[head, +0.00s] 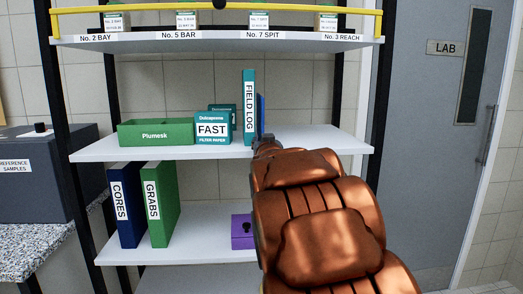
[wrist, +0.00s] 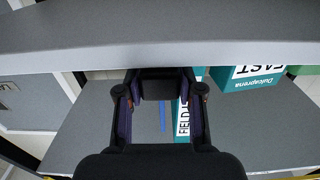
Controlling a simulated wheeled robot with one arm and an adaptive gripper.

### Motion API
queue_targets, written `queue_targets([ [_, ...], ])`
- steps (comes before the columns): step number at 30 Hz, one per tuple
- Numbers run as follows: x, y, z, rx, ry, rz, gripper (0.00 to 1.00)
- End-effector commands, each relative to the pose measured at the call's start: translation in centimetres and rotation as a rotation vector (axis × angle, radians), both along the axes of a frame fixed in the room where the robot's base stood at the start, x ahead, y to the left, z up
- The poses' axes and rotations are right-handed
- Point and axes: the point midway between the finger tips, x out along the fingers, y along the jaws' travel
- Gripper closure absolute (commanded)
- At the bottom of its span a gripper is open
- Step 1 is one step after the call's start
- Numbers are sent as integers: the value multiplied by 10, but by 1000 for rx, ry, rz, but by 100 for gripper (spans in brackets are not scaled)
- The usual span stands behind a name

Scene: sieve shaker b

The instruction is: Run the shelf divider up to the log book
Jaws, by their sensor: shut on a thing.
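The shelf divider (head: 261,112) shows as a thin blue upright plate just right of the log book on the middle shelf. In the wrist view it is a narrow blue strip (wrist: 163,117) behind a dark block between my fingers. The log book (head: 249,105), a teal binder marked FIELD LOG, stands upright; in the wrist view it (wrist: 183,122) is right of the strip, with a small gap showing. My gripper (wrist: 159,86) is shut on the dark block, apparently the divider's front part. In the head view my gripper (head: 266,143) is mostly hidden by my arm.
A FAST filter paper box (head: 212,130) and a green Plumesk box (head: 156,132) stand left of the log book on the middle shelf (head: 325,140). The shelf right of the divider is clear. The yellow-railed top shelf (head: 215,41) is above; binders (head: 161,205) stand below.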

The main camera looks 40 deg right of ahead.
Motion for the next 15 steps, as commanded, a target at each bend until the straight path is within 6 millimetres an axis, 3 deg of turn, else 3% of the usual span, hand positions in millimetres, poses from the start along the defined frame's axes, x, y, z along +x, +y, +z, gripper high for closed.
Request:
queue_targets([
  [12, 1, 0, 0, 0, 1, -3, 100],
  [13, 1, 0, 0, 0, 1, -3, 62],
  [15, 1, 0, 0, 0, 1, -3, 55],
])
